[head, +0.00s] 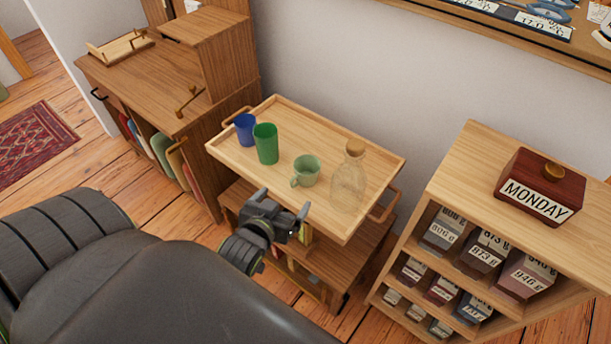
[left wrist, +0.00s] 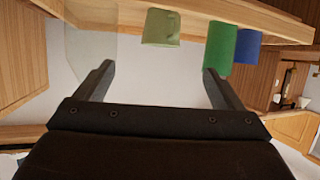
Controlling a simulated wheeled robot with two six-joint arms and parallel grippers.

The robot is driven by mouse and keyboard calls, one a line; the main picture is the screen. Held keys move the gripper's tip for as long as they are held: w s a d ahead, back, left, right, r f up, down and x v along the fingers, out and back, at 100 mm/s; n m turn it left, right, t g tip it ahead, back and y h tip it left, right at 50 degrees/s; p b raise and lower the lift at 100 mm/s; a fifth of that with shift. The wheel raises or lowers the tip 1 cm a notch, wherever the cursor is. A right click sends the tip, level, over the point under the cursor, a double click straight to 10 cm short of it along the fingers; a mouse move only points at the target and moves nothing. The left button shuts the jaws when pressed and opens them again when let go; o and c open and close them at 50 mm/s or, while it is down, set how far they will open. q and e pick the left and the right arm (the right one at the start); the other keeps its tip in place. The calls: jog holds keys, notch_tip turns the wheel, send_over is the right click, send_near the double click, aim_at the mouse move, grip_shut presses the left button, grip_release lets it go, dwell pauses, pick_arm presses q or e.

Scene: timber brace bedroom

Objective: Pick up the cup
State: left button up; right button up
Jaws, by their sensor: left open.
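A pale green cup with a handle (head: 306,171) stands upright on the wooden tray top of a cart (head: 225,155), between a green tumbler (head: 266,144) and a glass bottle with a cork (head: 349,182). My left gripper (head: 284,203) is open and empty at the cart's near edge, just short of the cup and apart from it. In the left wrist view the cup (left wrist: 161,28) shows beyond and between the open fingers (left wrist: 158,82), near the top. The green tumbler (left wrist: 220,45) is beyond the finger on the right. My right gripper is not in view.
A blue tumbler (head: 245,129) stands by the green one. The tray has a raised rim. A wooden desk (head: 150,80) stands left of the cart. A shelf unit (head: 462,165) with labelled boxes and a MONDAY box (head: 540,187) stands right.

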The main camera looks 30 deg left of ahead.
pick_arm(q)
jog(key=b, duration=0.2)
send_near(306, 170)
jog(key=w, duration=0.6)
jog(key=shift+w, duration=0.25)
jog(key=c, duration=1.1)
